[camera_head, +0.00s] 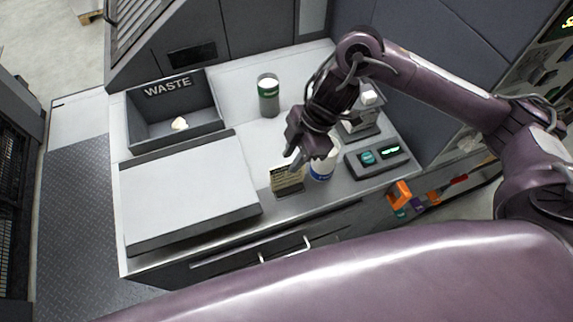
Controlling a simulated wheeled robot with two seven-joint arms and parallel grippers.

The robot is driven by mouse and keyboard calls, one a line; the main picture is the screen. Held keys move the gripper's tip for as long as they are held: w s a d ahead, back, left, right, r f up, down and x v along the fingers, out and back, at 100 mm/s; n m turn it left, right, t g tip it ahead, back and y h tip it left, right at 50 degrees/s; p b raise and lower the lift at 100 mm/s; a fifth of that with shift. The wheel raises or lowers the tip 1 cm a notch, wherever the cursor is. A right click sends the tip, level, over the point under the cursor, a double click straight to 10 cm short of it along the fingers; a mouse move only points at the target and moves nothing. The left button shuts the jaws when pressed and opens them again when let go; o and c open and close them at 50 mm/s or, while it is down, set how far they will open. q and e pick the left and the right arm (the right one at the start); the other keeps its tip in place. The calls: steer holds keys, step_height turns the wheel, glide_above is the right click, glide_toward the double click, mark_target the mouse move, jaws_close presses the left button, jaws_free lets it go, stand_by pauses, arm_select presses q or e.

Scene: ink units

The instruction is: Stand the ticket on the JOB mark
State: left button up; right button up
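The ticket (287,178) is a small beige card with dark print. It stands nearly upright near the front edge of the counter, with a dark base or mark (290,192) at its foot. My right gripper (295,160) reaches down from the upper right, its fingertips close to the ticket's top edge. The view does not show whether they touch it or how far apart they are. No lettering of a JOB mark can be read. My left gripper is out of view.
A dark panel with a teal button (367,158) lies further right. A green-banded jar (268,97) stands behind. The WASTE bin (208,125) and a pale raised slab (185,190) fill the left.

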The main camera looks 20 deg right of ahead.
steer(key=v, duration=0.7)
steer(key=shift+s+f, duration=0.15)
stand_by(0.3)
